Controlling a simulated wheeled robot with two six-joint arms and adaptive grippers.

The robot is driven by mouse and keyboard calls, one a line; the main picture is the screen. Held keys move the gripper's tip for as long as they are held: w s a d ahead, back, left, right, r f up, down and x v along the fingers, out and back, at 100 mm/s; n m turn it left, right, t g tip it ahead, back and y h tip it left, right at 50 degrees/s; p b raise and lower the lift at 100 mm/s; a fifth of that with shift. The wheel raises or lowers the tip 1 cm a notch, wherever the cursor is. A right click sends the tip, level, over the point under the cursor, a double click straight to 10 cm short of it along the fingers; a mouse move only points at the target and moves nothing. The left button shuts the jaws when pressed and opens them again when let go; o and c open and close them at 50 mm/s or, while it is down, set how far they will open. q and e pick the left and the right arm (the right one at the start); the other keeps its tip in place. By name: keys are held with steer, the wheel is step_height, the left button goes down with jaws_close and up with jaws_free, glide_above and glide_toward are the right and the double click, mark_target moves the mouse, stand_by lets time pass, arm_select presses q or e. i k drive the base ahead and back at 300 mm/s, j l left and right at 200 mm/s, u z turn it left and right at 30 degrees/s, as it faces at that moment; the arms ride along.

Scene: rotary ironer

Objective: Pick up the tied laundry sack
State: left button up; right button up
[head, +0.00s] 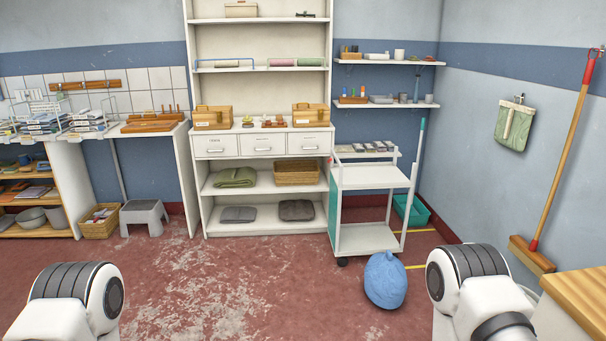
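A blue tied sack (385,281) stands on the red floor, right of the middle of the head view. It is rounded and narrows to a gathered top. It sits in front of the white trolley, apart from it. Parts of my two arms show at the bottom left and bottom right of the view. The right arm part is close to the sack in the picture. Neither gripper shows in this view.
A white wheeled trolley (365,238) stands behind the sack, with a teal bin (411,211) beside it. A broom (560,150) leans on the right wall. A wooden-topped counter (580,290) is at the lower right. The floor (240,285) left of the sack is clear.

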mark_target(385, 283)
steer(key=i, duration=0.85)
steer(key=i+u, duration=0.15)
steer(key=i, duration=0.75)
steer(key=i+l, duration=0.15)
steer(key=i, duration=0.7)
steer(key=i+l+u, duration=0.15)
steer(key=i, duration=0.7)
steer(key=i+z, duration=0.15)
steer(key=z, duration=0.3)
steer(key=i+j+z, duration=0.15)
steer(key=z, duration=0.35)
steer(key=i+j+z, duration=0.1)
steer(key=z, duration=0.35)
steer(key=i+j+z, duration=0.1)
steer(key=z, duration=0.4)
steer(key=j+z, duration=0.3)
steer(key=z, duration=0.15)
steer(key=j+z, duration=0.2)
steer(key=z, duration=1.2)
steer(key=i+j, duration=0.05)
